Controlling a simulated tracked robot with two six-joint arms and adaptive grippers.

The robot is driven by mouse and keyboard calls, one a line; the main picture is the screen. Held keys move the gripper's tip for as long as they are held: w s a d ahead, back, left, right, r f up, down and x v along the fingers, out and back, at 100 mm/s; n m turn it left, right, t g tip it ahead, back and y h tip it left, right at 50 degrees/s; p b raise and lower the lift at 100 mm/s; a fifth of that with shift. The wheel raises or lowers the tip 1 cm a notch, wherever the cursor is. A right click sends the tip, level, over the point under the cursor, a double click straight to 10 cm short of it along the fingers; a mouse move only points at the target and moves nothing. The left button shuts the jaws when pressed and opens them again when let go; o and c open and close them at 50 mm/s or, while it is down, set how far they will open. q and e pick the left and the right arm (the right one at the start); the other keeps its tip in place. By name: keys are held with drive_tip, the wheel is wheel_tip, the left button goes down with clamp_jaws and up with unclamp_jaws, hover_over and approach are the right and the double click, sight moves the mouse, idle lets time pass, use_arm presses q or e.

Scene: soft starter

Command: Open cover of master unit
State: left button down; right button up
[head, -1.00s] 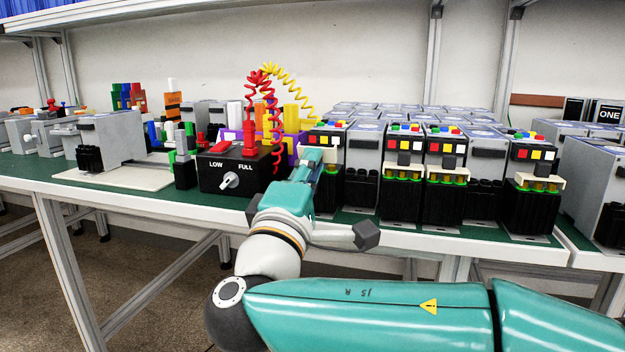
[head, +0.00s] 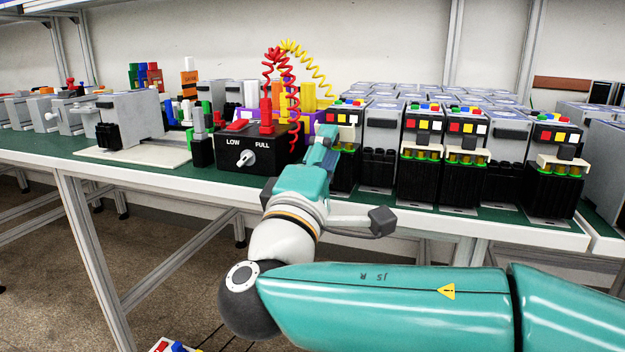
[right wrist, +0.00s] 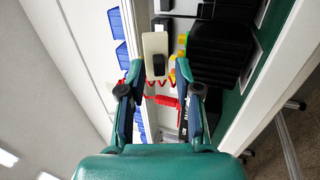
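The unit in front of my right gripper (head: 324,140) is a black and grey block (head: 342,174) with coloured buttons on top. Its cream cover (head: 347,132) is partly hidden by my gripper. In the right wrist view, a cream cover (right wrist: 155,43) with a black knob (right wrist: 159,65) lies just ahead, in line with the gap between my fingertips (right wrist: 158,72). The fingers are spread, with nothing held; I cannot tell whether they touch the knob. Similar units (head: 420,155) with cream covers stand further right. My left gripper is in neither view.
A black control box (head: 250,155) marked LOW and FULL stands left of the unit, with red and yellow coiled cables (head: 285,65) rising behind. Grey units (head: 380,150) stand close on the right. The green table (head: 45,150) has a white front edge. Floor space lies in front.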

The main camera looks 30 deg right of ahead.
drive_tip(key=v, duration=1.1)
drive_tip(key=shift+f, duration=0.2)
drive_tip(key=w+f+n+g+y+p, duration=0.1)
drive_tip(key=w+f+n+g+y, duration=0.25)
drive_tip(key=f, duration=1.15)
drive_tip(key=w+f+n+g+y, duration=0.3)
drive_tip(key=f+y, duration=0.2)
drive_tip(key=f, duration=1)
drive_tip(key=s+a+f+m+g+y+p, duration=0.15)
drive_tip(key=s+f+m+y, duration=0.35)
drive_tip(key=f, duration=0.6)
drive_tip(key=s+a+f+m+g+y, duration=0.3)
drive_tip(key=s+f+m, duration=0.3)
drive_tip(key=f, duration=0.5)
drive_tip(key=s+a+f+m+g+y+p, duration=0.1)
drive_tip(key=s+a+f+m+g+y, duration=0.4)
drive_tip(key=f, duration=0.6)
wheel_tip(320, 180, up, 38)
drive_tip(key=d+t+p, duration=0.2)
drive_tip(key=p, duration=3.5)
drive_tip(key=shift+s+d+m+t+h+p, duration=0.2)
drive_tip(key=shift+s+m+t+h+p, duration=0.15)
drive_tip(key=shift+h, duration=0.1)
